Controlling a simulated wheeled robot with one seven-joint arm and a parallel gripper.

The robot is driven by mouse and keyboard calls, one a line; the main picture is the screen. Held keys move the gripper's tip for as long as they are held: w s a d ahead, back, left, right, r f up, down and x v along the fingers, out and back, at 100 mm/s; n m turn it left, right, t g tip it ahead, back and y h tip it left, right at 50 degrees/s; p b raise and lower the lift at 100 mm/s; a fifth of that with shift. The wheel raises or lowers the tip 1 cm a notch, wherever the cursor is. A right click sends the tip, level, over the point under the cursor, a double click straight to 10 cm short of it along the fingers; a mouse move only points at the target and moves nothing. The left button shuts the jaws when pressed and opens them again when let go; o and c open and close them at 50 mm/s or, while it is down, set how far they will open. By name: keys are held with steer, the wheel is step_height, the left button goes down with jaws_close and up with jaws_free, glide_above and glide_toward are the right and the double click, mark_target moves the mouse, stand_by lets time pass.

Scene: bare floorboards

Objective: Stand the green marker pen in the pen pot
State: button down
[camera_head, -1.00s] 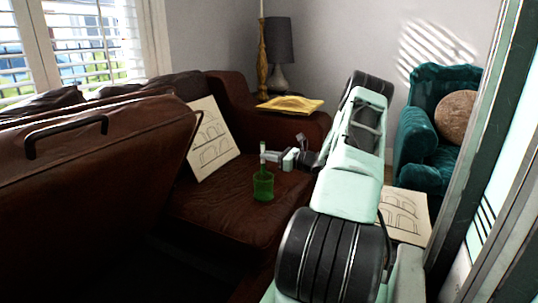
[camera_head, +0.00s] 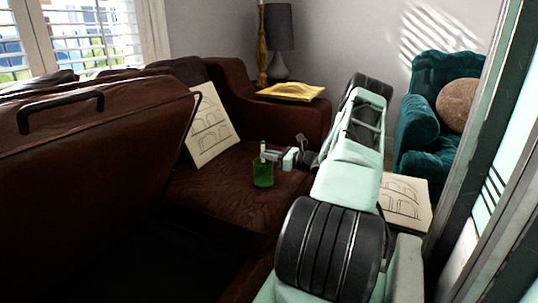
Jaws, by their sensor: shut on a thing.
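The green pen pot (camera_head: 263,175) stands upright on the brown sofa seat, in the middle of the head view. My gripper (camera_head: 264,155) reaches in from the right, with its pale fingertips right at the pot's rim. It is shut on the green marker pen (camera_head: 263,158), which is upright. Only a small part of the pen shows, between the fingertips and the rim; its lower part is hidden in the pot. I cannot tell whether the pen touches the pot's bottom.
A drawing board (camera_head: 211,130) leans on the sofa behind the pot, left. Another board (camera_head: 405,203) lies at right, near a teal armchair (camera_head: 426,120).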

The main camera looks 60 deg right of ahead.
steer(key=c, duration=1.3)
jaws_free()
steer(key=shift+c, duration=0.2)
steer(key=shift+s, duration=0.1)
steer(key=s+d+p, duration=0.1)
steer(key=s+p, duration=0.3)
steer(key=s, duration=1.3)
steer(key=shift+d, duration=0.1)
